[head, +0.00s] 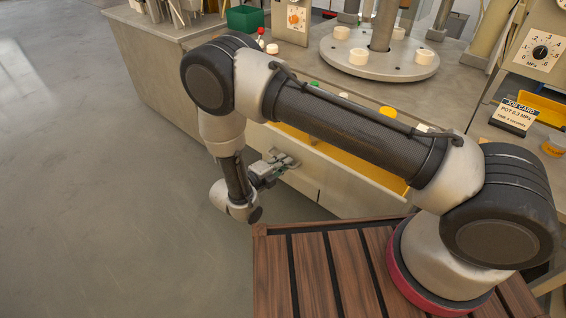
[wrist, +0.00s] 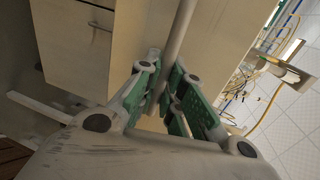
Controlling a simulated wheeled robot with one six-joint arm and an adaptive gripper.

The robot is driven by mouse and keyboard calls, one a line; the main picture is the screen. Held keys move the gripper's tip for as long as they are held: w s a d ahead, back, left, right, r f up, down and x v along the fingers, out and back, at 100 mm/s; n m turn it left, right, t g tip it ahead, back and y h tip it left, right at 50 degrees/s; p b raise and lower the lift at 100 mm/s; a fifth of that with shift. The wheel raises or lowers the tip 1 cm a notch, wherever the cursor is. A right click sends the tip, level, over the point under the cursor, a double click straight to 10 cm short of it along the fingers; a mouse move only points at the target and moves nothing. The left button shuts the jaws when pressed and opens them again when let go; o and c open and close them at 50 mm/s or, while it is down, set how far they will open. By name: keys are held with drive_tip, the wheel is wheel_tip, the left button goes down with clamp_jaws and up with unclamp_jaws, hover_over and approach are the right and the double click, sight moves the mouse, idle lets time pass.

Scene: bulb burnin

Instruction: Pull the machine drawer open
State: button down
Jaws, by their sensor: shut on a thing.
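The machine drawer (head: 340,188) is in the bench front in the head view, with a pale beige front. A strip of its yellow inside shows above that front, so it stands at least partly open; my arm hides part of it. My gripper (head: 280,165) is at the drawer front, left of its middle. In the wrist view my gripper (wrist: 164,82), with green-padded fingers, is closed around the pale bar handle (wrist: 182,38). The drawer's beige front lies behind the bar.
The bench top carries a round plate (head: 375,62) with white cups, a pressure dial (head: 540,52) and a job card (head: 513,114). A green bin (head: 245,19) stands at the back. The grey floor (head: 80,180) left of the bench is clear.

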drive_tip(key=c, duration=1.5)
unclamp_jaws()
drive_tip(key=v, duration=1.2)
